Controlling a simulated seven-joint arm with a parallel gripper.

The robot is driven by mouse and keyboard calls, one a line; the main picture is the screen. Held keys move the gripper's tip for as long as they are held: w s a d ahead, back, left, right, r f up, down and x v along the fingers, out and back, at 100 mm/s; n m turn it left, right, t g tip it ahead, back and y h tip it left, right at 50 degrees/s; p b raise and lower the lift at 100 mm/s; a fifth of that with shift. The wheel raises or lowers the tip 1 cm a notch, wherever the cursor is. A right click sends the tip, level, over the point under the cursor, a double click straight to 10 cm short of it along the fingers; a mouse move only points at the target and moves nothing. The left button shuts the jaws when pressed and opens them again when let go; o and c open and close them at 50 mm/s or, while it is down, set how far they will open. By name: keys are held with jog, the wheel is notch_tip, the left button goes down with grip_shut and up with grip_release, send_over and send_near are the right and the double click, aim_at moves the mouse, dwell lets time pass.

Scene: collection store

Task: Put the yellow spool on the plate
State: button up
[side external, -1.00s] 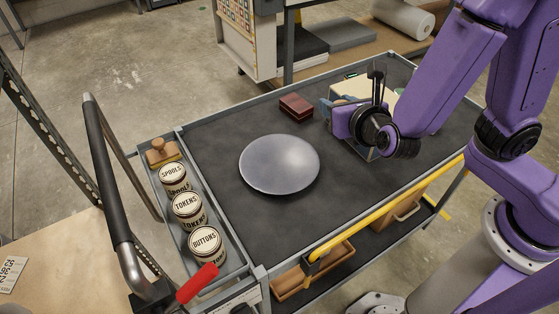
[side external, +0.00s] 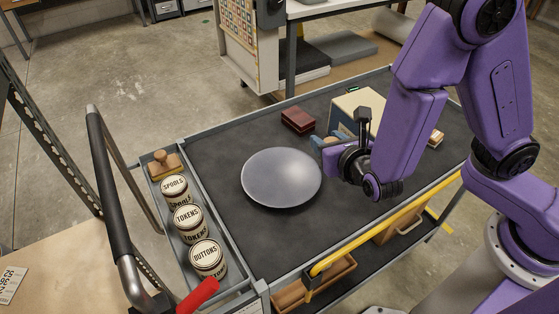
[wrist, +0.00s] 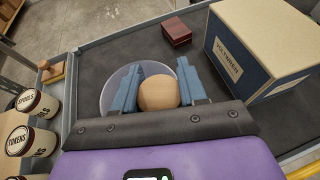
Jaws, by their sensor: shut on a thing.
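The plate (side external: 282,178) is a round grey disc lying on the cart's dark top; no object shows on it. My gripper (side external: 325,143) is just right of the plate in the side view. In the wrist view its blue fingers (wrist: 158,92) are closed around a round, tan-looking thing (wrist: 159,93), seen from its end; I take it for the yellow spool, though no yellow shows. Part of the plate (wrist: 107,97) appears beyond and left of the fingers. The sides of the held thing are mostly hidden.
A large box (wrist: 262,45) with dark blue panels stands close right of my gripper. A dark red box (side external: 298,120) lies behind the plate. Labelled tins (side external: 187,218) and a wooden stamp (side external: 165,163) fill the left side tray.

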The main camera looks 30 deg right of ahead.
jog(key=w+a+f, duration=0.3)
jog(key=w+f, duration=0.1)
jog(key=w, duration=0.3)
send_over(279, 170)
notch_tip(279, 170, down, 5)
jog(key=shift+s+d+r, duration=0.1)
jog(key=shift+s, duration=0.05)
jog(key=shift+w+f, duration=0.2)
jog(key=shift+f, duration=1.6)
jog(key=shift+f, duration=0.1)
jog(key=o, duration=1)
jog(key=shift+o, duration=0.2)
